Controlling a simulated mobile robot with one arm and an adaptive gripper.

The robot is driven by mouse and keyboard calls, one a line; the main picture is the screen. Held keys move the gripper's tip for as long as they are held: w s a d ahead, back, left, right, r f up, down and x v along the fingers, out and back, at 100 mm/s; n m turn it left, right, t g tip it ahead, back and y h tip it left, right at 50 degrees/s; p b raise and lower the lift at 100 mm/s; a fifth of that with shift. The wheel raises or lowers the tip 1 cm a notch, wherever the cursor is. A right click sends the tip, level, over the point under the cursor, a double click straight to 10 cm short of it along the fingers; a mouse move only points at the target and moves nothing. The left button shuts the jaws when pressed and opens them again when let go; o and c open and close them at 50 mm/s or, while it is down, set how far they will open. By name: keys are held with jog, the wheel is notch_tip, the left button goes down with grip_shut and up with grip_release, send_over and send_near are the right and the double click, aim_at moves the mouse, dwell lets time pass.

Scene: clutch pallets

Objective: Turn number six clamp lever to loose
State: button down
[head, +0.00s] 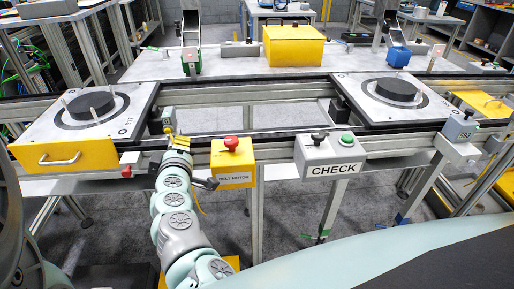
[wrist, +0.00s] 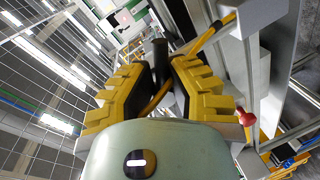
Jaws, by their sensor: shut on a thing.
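My gripper (head: 172,137) is at the front rail of the conveyor, beside the left pallet, in the head view. In the wrist view its yellow ridged fingers (wrist: 158,78) are closed around a dark, upright, rounded handle (wrist: 160,50), which looks like the clamp lever. The lower part of the handle is hidden between the fingers. In the head view a small grey block (head: 168,113) stands just beyond the fingertips. The lever itself is too small and covered to make out there, and no number six is readable in either view.
The left pallet (head: 130,92) carries a black disc (head: 91,105). A yellow BELT MOTOR box (head: 232,165) with a red button is close right of my arm. A CHECK box (head: 330,155) and a right pallet (head: 352,92) are further right. The belt between the pallets is empty.

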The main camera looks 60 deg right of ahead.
jog(key=shift+w+a+n, duration=0.15)
jog(key=shift+n, duration=0.75)
jog(key=shift+g, duration=0.4)
dwell(0.4)
jog(key=c, duration=1.1)
grip_release()
jog(key=shift+o, duration=0.4)
jog(key=shift+r, duration=0.2)
jog(key=v, duration=0.8)
jog(key=shift+f, duration=0.25)
